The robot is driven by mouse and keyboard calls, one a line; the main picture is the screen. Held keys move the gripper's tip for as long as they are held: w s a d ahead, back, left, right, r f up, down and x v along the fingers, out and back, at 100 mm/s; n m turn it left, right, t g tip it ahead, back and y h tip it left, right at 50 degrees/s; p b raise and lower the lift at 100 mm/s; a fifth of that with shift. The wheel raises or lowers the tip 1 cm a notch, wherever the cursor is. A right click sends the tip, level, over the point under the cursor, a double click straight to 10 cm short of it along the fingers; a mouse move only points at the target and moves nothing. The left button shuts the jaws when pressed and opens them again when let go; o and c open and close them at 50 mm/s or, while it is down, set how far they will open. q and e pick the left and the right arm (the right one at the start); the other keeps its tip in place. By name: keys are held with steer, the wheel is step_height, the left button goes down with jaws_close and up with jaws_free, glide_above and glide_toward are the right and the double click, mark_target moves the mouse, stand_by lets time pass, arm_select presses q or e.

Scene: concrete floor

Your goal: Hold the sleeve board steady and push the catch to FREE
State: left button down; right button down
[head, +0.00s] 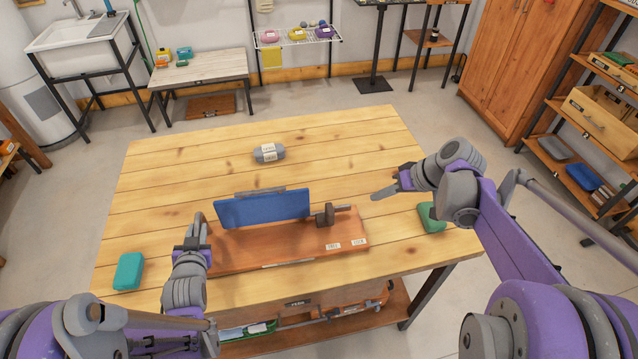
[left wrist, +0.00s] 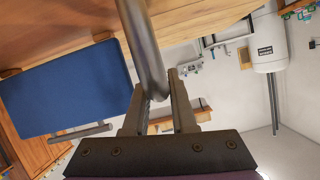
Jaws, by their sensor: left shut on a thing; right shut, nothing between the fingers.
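The sleeve board has an orange-brown wooden base (head: 285,243) and a raised blue pad (head: 262,209); the pad also shows in the left wrist view (left wrist: 65,85). My left gripper (head: 192,246) is shut on the grey bar (left wrist: 143,50) at the board's left end. The catch (head: 327,216), a dark block with a short rod, stands at the right of the base. Two small white labels (head: 333,245) lie in front of it, too small to read surely. My right gripper (head: 384,193) is shut and empty, above the table, right of the catch and apart from it.
The board lies on a wooden table (head: 150,190). A grey labelled roll (head: 269,153) lies behind it. A teal block (head: 129,271) is at the left edge and a green block (head: 431,217) at the right, near my right arm. The table's back is mostly clear.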

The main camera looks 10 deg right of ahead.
arm_select(q)
steer(key=c, duration=0.6)
jaws_free()
steer(key=shift+a, duration=0.15)
steer(key=shift+c, duration=0.2)
steer(key=v, duration=1.2)
